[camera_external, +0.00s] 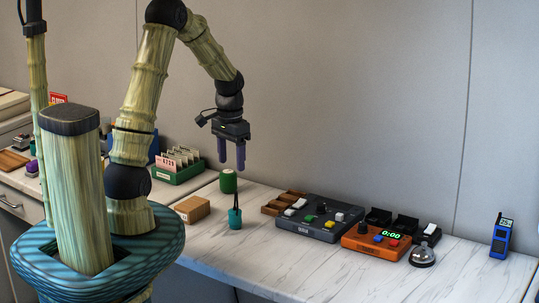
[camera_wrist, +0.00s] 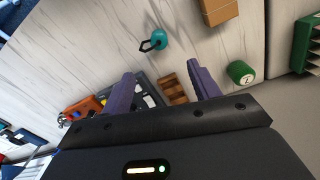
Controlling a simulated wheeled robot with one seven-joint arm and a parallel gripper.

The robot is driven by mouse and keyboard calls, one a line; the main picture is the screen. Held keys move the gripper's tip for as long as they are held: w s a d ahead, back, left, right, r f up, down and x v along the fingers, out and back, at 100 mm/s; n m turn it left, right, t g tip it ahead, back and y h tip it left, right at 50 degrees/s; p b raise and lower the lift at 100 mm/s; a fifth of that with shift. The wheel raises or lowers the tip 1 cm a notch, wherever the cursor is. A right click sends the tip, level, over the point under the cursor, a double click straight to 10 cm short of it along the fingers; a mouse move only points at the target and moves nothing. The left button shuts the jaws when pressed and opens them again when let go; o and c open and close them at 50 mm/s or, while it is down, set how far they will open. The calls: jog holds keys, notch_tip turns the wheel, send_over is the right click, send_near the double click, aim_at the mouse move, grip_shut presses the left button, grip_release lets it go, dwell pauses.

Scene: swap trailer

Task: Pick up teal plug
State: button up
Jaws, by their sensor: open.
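The teal plug (camera_external: 235,219) stands on the white marble counter, with a dark cord or loop rising from its top. In the wrist view the teal plug (camera_wrist: 158,39) lies beyond the fingertips, near the top middle, its dark loop pointing left. My gripper (camera_external: 231,168) is open and empty, pointing down above the counter, well above the plug and apart from it. In the wrist view my gripper's purple fingers (camera_wrist: 160,72) are spread with nothing between them but the counter and things below.
A green cylinder (camera_external: 228,181) and a cardboard box (camera_external: 192,208) stand close to the plug. A wooden tray (camera_external: 283,203), a dark control box (camera_external: 318,219), an orange timer box (camera_external: 374,243), and a silver bell (camera_external: 422,256) are to the right. The front right counter is clear.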

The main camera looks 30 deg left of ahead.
aim_at(235, 210)
notch_tip(235, 210, down, 12)
jog(key=shift+d+r, duration=0.1)
jog(key=shift+r, duration=0.05)
dwell(0.3)
jog(key=shift+d+f, duration=0.2)
jog(key=shift+f, duration=2.45)
jog(key=shift+w, duration=0.1)
jog(key=c, duration=1.1)
jog(key=shift+r, duration=0.1)
notch_tip(235, 210, up, 10)
jog(key=shift+f, duration=0.1)
